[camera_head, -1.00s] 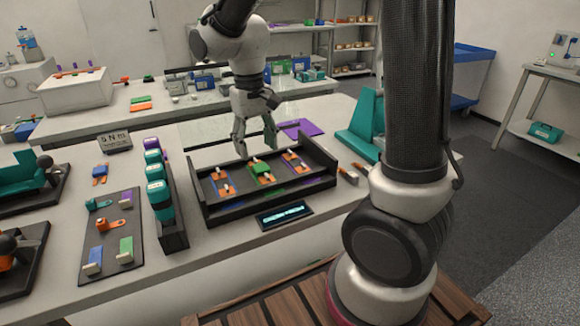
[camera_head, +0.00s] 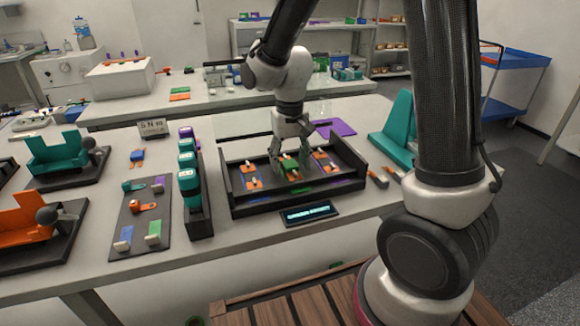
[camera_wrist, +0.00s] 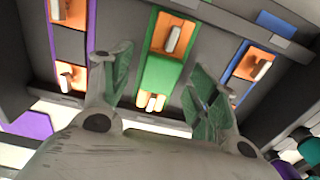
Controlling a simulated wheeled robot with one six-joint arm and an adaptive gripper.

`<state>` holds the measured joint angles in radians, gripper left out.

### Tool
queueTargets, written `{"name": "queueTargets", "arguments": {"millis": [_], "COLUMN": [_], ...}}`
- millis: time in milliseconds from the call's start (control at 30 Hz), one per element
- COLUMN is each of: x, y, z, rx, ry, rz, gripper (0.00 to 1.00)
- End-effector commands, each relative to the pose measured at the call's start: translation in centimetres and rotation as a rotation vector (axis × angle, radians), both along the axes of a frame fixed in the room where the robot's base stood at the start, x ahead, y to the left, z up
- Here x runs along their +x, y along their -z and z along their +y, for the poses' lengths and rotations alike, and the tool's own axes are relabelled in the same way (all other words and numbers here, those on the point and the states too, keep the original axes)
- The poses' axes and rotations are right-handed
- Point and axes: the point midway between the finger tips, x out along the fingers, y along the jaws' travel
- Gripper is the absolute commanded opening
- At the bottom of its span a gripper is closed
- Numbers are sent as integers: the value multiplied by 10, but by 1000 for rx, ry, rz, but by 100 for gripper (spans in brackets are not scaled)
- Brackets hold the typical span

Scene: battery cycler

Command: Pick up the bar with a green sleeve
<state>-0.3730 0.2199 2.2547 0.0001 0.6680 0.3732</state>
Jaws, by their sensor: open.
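The bar with a green sleeve (camera_head: 285,169) lies in the middle of a dark tray (camera_head: 294,206), partly hidden by my gripper (camera_head: 290,163). In the wrist view the green sleeve (camera_wrist: 160,77) lies between two orange end pieces, each with a pale peg. My gripper (camera_wrist: 160,90) is open and empty, with one finger on each side of the sleeve's near end. I cannot tell whether the fingers touch it.
The tray has raised dark walls around the bars. A small display (camera_head: 309,212) stands in front. A rack of teal and purple cells (camera_head: 188,177) is left of the tray, and a teal stand (camera_head: 394,132) is to its right. A purple mat (camera_head: 336,129) lies behind.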

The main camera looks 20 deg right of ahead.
Motion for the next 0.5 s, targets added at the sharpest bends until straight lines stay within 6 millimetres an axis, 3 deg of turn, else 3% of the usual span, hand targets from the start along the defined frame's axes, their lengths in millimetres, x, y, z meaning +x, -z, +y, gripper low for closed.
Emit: {"name": "queueTargets", "arguments": {"millis": [133,433,500], "x": [0,0,0], "y": [0,-1,-1], "z": [0,0,0], "rx": [0,0,0], "ry": [0,0,0], "rz": [-1,-1,-1], "gripper": [60,7,7]}}
